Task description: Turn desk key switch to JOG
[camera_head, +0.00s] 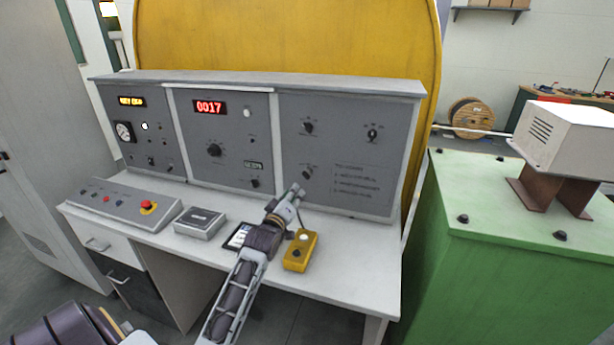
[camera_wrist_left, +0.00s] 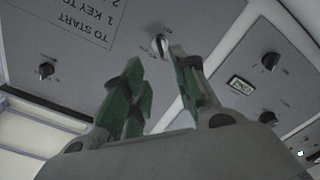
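The key switch (camera_head: 307,173) is a small round switch low on the right panel of the desk, left of the printed instructions. In the left wrist view the key switch (camera_wrist_left: 160,45) shows upside down, just beyond the fingertips. My left gripper (camera_head: 298,190) is in front of and just below it. In the wrist view the left gripper (camera_wrist_left: 157,60) has its two green-padded fingers apart, with nothing between them. I cannot tell whether a fingertip touches the switch. The switch's position lettering is too small to read. My right gripper is out of view.
Other knobs (camera_head: 308,127) (camera_head: 372,133) sit above on the same panel. A yellow button box (camera_head: 300,251) and a tablet (camera_head: 238,236) lie on the desk near my left arm. A grey box (camera_head: 200,222) stands farther left. A green cabinet (camera_head: 500,270) stands at right.

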